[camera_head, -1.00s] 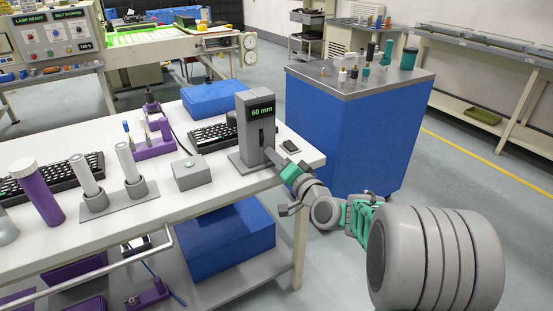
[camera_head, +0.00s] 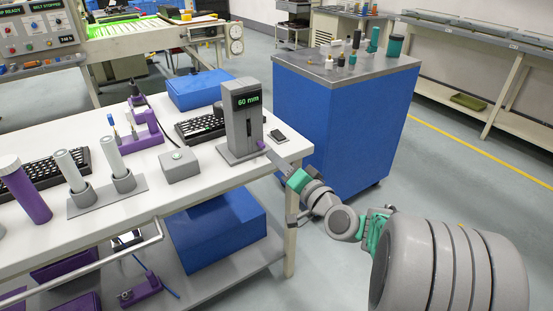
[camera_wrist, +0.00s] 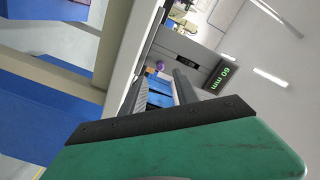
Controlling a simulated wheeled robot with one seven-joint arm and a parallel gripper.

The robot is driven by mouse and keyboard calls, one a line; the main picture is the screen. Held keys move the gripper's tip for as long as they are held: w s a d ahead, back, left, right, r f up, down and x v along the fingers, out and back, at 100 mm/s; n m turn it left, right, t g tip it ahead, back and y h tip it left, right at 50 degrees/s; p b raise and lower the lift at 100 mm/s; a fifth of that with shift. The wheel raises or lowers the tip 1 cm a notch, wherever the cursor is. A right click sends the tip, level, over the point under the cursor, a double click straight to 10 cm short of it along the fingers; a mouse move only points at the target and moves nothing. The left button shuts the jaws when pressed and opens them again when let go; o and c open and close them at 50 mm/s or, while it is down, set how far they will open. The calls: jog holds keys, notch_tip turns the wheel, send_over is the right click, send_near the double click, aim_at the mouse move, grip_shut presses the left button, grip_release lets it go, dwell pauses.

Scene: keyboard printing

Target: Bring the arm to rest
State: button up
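My gripper (camera_head: 270,153) is at the front right of a grey upright device with a green "60 mm" display (camera_head: 240,128), near the table's right end. A small purple knob (camera_head: 261,145) shows on the device's front, just beyond the fingertips. In the wrist view the two dark fingers of my gripper (camera_wrist: 160,90) stand apart with nothing between them. The display device (camera_wrist: 190,55) and purple knob (camera_wrist: 160,65) show beyond them. The exact gap to the knob is hard to tell. My arm reaches in from the lower right.
The white table (camera_head: 215,195) holds a keyboard (camera_head: 198,128), a grey button box (camera_head: 180,165) and grey cylinders on a stand (camera_head: 122,172). A blue cabinet (camera_head: 335,130) stands close behind my arm. A blue bin (camera_head: 215,240) sits on the lower shelf. Floor at right is clear.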

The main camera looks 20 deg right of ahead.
jog(key=s+a+r+n+g+p, duration=0.5)
jog(key=s+a+n+g+p, duration=0.15)
jog(key=p, duration=0.65)
jog(key=s+d+r+g+h+p, duration=0.2)
jog(key=s+r+g+p, duration=0.1)
jog(key=s, duration=0.4)
jog(key=s+d+r+g+h+p, duration=0.2)
jog(key=s+r+g+h+p, duration=0.1)
jog(key=s+p, duration=0.3)
jog(key=shift+s+r+n+g+h, duration=0.35)
jog(key=shift+s+r+g, duration=0.15)
jog(key=shift+s+g, duration=0.4)
